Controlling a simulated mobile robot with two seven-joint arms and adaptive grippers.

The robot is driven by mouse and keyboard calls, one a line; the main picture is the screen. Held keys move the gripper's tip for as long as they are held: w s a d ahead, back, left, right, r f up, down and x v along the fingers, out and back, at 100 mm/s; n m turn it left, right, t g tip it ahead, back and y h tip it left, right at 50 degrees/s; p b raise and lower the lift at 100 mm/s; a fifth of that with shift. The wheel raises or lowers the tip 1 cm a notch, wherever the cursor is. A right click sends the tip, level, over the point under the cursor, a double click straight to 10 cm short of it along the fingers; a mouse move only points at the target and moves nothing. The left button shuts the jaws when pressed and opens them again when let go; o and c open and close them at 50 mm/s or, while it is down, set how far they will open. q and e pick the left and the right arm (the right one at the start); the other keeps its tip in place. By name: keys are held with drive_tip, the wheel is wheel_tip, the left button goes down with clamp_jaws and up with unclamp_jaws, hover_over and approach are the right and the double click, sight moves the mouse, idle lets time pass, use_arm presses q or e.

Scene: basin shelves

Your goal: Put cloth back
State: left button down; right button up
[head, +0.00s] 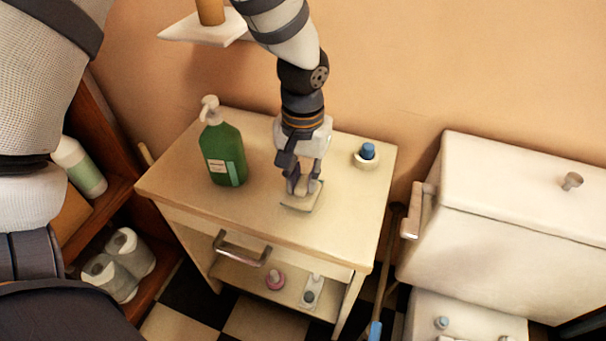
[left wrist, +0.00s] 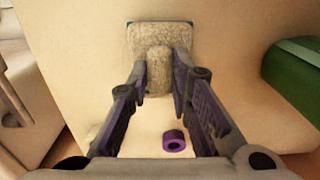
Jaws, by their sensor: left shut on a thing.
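The cloth (head: 300,206) is a small, pale, flat piece with a greenish edge on top of the cream cabinet (head: 185,190). My left gripper (head: 304,190) points down at it from above and is shut on it. In the left wrist view the cloth (left wrist: 143,38) is fuzzy and beige, and a raised fold of it stands between the fingertips (left wrist: 158,68). The rest of the cloth seems to lie against the surface. My right gripper is not in view.
A green pump bottle (head: 223,152) stands left of the cloth, and a blue-topped item (head: 367,153) stands right. A white shelf (head: 195,30) is on the wall above. A toilet (head: 500,215) is at the right.

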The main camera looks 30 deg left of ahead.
use_arm(q)
drive_tip(key=shift+f, duration=0.5)
drive_tip(key=c, duration=1.4)
unclamp_jaws()
drive_tip(key=shift+o, duration=0.2)
